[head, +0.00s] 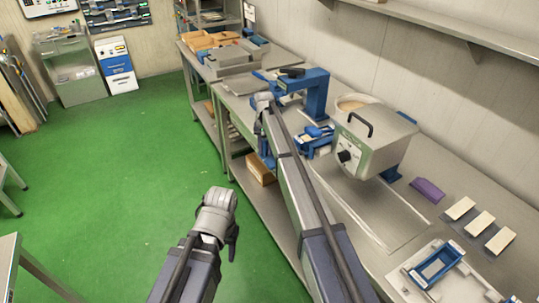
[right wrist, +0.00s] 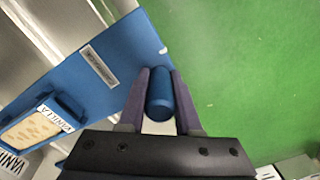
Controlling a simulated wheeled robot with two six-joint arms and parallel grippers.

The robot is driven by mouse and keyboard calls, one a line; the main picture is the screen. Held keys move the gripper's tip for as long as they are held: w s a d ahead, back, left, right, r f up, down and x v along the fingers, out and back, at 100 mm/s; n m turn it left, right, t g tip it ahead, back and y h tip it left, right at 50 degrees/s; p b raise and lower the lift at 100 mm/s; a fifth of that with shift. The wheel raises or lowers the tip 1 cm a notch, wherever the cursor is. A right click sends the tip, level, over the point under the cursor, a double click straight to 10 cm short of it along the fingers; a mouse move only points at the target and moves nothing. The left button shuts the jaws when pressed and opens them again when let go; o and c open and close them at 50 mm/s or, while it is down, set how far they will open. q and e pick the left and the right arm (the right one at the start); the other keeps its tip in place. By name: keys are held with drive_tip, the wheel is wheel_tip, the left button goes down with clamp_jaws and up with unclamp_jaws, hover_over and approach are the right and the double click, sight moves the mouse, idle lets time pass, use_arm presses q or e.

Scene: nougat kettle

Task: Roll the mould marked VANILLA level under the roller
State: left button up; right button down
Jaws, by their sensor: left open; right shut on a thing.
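In the right wrist view my right gripper (right wrist: 161,78) is shut on a blue round handle (right wrist: 159,98), beside a blue plate (right wrist: 120,45) with a small label too blurred to read. A mould marked VANILLA (right wrist: 32,128), with a pale filling, sits in a blue frame at lower left. In the head view a blue press-like stand (head: 316,95) is on the bench, and my right gripper (head: 263,103) is at its left, partly hidden by the arm. The roller itself cannot be made out. My left gripper (head: 232,240) is open and empty over the green floor, away from the bench.
A steel kettle (head: 374,138) stands right of the blue stand. An empty blue frame (head: 437,263), a purple piece (head: 427,190) and several pale blocks (head: 460,208) lie nearer on the bench (head: 385,222).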

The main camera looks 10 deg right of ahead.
use_arm(q)
drive_tip(key=shift+w+a, duration=0.1)
drive_tip(key=shift+w, duration=0.2)
use_arm(e)
drive_tip(key=shift+w+a, duration=0.25)
drive_tip(key=shift+w, duration=0.5)
drive_tip(key=c, duration=0.6)
unclamp_jaws()
use_arm(q)
drive_tip(key=shift+r, duration=0.15)
use_arm(e)
drive_tip(key=shift+r, duration=0.1)
use_arm(q)
wheel_tip(320, 180, up, 8)
drive_tip(key=p, duration=0.7)
drive_tip(key=shift+f+p, duration=0.25)
drive_tip(key=shift+p, duration=0.15)
use_arm(e)
wheel_tip(320, 180, up, 8)
drive_tip(key=shift+f, duration=0.2)
